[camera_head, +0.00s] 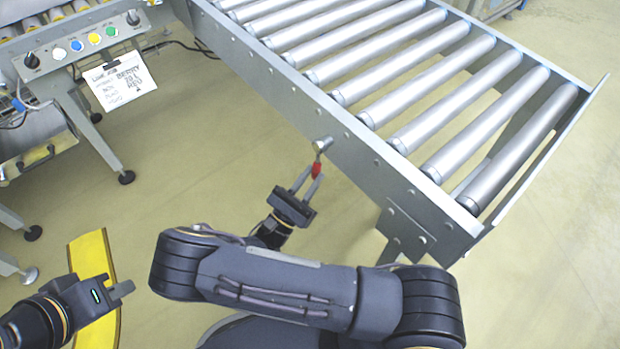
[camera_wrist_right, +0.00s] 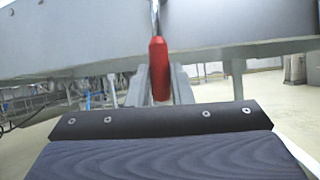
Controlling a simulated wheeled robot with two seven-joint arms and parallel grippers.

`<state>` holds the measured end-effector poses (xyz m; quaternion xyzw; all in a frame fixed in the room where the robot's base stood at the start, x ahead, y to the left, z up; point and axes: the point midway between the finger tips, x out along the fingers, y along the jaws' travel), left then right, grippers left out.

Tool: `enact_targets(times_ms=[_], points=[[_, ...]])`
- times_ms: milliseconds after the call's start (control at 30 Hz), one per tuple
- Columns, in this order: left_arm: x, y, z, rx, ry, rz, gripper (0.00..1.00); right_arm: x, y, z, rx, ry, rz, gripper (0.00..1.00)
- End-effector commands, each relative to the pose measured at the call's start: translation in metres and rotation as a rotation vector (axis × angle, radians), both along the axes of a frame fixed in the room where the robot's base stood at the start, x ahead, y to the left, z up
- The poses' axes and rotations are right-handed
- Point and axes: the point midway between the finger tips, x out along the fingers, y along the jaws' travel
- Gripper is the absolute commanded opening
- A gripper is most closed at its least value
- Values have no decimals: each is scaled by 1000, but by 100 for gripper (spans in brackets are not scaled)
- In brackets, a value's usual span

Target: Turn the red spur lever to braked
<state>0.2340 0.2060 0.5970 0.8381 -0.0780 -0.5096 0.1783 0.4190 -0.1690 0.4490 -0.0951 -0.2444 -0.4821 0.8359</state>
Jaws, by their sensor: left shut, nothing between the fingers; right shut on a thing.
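The red spur lever (camera_head: 316,170) hangs from a round pivot (camera_head: 323,143) on the near side rail of the roller conveyor. Its red grip points down, close to vertical, and also shows in the right wrist view (camera_wrist_right: 159,70) below a metal rod. My right gripper (camera_head: 307,181) is at the red grip from below, shut on it; the fingertips are partly hidden behind the grip in the wrist view. My left gripper (camera_head: 128,288) is shut and empty at the lower left, well away from the lever. No braked marking is readable near the lever.
The roller conveyor (camera_head: 340,112) fills the upper right. A control panel (camera_head: 80,47) with a hanging white tag (camera_head: 118,83) stands at upper left. A yellow floor strip (camera_head: 92,257) lies by my left gripper. The floor (camera_head: 190,165) between is clear.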

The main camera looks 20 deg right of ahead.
Motion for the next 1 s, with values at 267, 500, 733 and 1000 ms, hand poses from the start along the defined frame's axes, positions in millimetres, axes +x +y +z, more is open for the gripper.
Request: enact_targets(times_ms=[267,500,733,1000], points=[[0,0,-1,0,0,0,0,0,1,-2,12,-9,2,0],[0,0,-1,0,0,0,0,1,1,-2,13,-10,3,25],[0,0,-1,0,0,0,0,1,1,-1,8,-10,2,41],[0,0,2,0,0,0,0,-2,7,-3,7,-10,3,41]])
